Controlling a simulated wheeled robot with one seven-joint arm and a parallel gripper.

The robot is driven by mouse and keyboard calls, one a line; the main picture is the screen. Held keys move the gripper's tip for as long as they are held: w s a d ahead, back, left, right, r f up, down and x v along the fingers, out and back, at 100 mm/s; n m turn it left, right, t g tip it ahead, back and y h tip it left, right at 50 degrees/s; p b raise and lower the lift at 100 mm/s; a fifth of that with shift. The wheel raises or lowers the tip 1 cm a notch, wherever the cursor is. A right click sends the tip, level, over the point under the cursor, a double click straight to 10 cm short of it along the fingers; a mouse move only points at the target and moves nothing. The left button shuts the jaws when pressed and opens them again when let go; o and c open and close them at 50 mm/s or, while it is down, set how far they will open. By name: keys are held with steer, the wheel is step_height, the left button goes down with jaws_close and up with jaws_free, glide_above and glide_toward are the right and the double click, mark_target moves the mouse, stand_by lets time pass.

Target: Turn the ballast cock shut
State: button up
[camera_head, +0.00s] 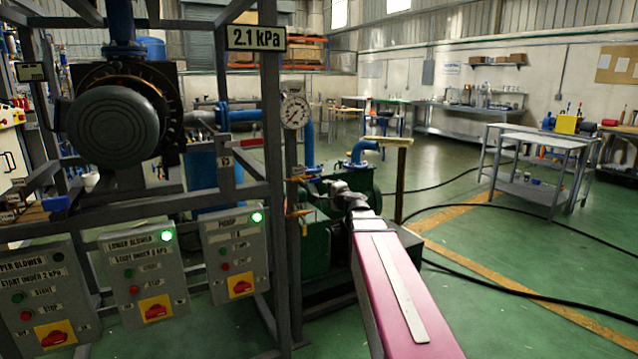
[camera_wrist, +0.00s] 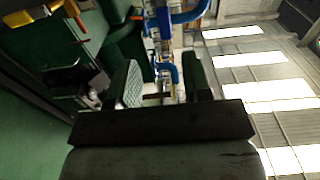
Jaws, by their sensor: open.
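The green pump (camera_head: 357,188) stands on the floor behind the gauge post, partly hidden by my arm. Two small orange-yellow levers, an upper one (camera_head: 298,179) and a lower one (camera_head: 299,213), show at the post beside the pump. I cannot tell whether either is the ballast cock. My gripper (camera_head: 335,190) is at the pump's near side, to the right of the levers, small and dark in the head view. In the wrist view my gripper (camera_wrist: 160,88) has its two fingers apart with nothing held between them. Green machine parts (camera_wrist: 85,35) fill that view's upper left.
A steel frame with switch boxes (camera_head: 143,273) and a 2.1 kPa sign (camera_head: 256,38) stands on the left. A round gauge (camera_head: 295,112) is on the post. Black hoses (camera_head: 520,288) cross the floor at right. A grey table (camera_head: 540,160) stands farther back.

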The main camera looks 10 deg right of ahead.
mark_target(316, 181)
steer(key=x, duration=1)
steer(key=shift+w+d+r, duration=0.15)
steer(key=shift+w+r, duration=0.2)
steer(key=shift+w, duration=0.1)
jaws_close()
